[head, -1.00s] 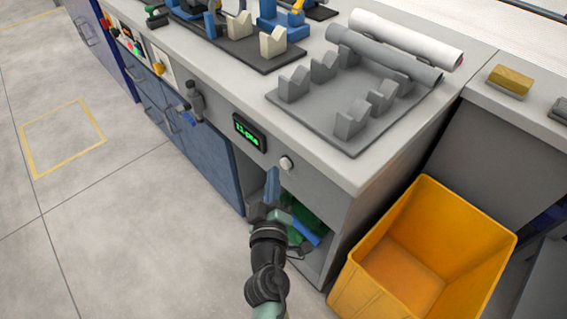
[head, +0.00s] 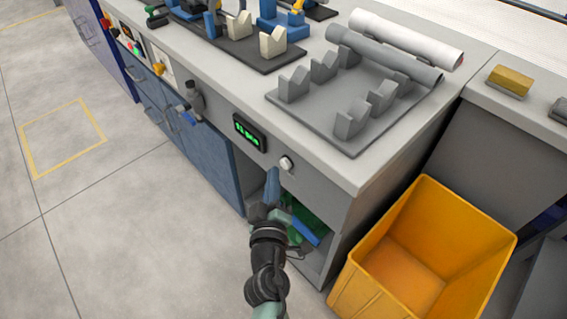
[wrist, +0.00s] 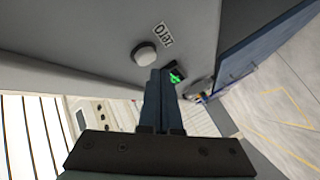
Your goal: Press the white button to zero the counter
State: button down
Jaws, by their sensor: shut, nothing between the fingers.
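The white button (head: 286,163) is on the front face of the grey bench, just right of the counter. In the wrist view the white button (wrist: 145,53) stands out from the grey panel beside a "zero" label (wrist: 163,35). The counter (head: 250,133) is a dark box with a green lit display; its digits are too small to read surely. It also shows in the wrist view (wrist: 176,76). My gripper (head: 271,178) is below and slightly left of the button in the head view. In the wrist view its blue fingers (wrist: 160,74) are together, tips close under the button, with no clear contact.
A yellow bin (head: 428,255) stands on the floor to the right. An open shelf with green items is behind my gripper. The floor at left is clear.

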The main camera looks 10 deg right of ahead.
jog(key=shift+w+d, duration=0.25)
jog(key=shift+d, duration=0.1)
jog(key=shift+w+d+p, duration=0.25)
jog(key=shift+d+p, duration=0.05)
jog(key=shift+d, duration=0.05)
dwell(1.0)
jog(key=shift+a, duration=0.1)
jog(key=shift+s+a+b, duration=0.45)
jog(key=shift+s+a, duration=0.05)
jog(key=shift+a, duration=0.1)
jog(key=s+a+b, duration=0.1)
jog(key=a, duration=0.1)
jog(key=s+a+b, duration=0.1)
jog(key=s+a, duration=0.1)
jog(key=shift+b, duration=0.4)
